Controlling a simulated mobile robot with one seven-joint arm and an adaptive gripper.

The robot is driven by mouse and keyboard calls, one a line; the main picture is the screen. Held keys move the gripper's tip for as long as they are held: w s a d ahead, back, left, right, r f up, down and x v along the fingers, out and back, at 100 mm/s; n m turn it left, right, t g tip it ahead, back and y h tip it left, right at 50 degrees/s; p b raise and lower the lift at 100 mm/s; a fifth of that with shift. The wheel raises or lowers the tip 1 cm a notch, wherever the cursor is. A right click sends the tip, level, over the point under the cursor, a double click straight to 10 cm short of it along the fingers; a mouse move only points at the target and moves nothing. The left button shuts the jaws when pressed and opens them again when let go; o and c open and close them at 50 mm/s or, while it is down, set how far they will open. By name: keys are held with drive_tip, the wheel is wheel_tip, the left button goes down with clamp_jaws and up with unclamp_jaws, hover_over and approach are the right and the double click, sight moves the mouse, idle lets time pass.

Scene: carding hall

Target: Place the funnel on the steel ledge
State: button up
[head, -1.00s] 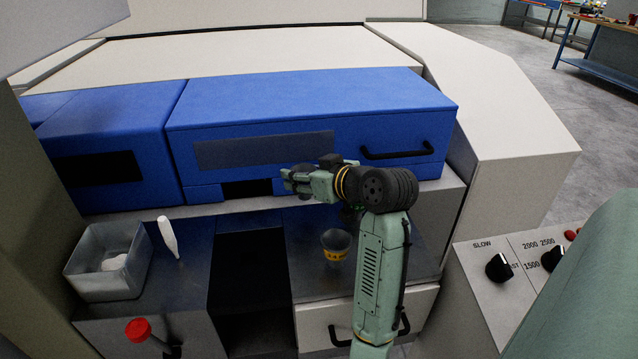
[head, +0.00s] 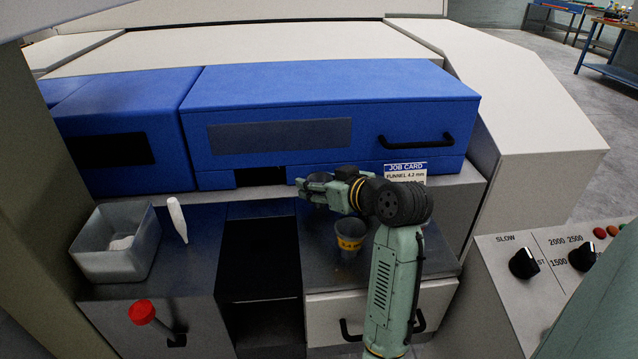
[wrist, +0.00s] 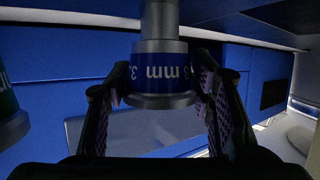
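In the wrist view a metal funnel-like piece with a blue band (wrist: 160,72) marked in mm sits between the fingers of my gripper (wrist: 158,85); its lettering is upside down. The fingers are apart, with slim gaps beside it. A second metal piece with a green band (wrist: 8,105) shows at the left edge. In the head view my gripper (head: 306,188) is in front of the blue cabinet, and the blue-banded piece cannot be made out. A yellow-banded funnel (head: 350,238) stands on the dark worktop below my wrist. A pale steel ledge (head: 450,205) runs under the cabinet.
A job card (head: 405,173) reading "FUNNEL 4.2 mm" stands behind my arm. A grey bin (head: 100,262), a white bottle (head: 177,220) and a red-knobbed lever (head: 143,313) are at left. A dark recess (head: 258,262) splits the worktop. A dial panel (head: 550,258) is at right.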

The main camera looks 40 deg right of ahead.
drive_tip(key=shift+o, duration=1.2)
drive_tip(key=shift+r, duration=0.2)
drive_tip(key=b+v, duration=0.2)
drive_tip(key=v, duration=1)
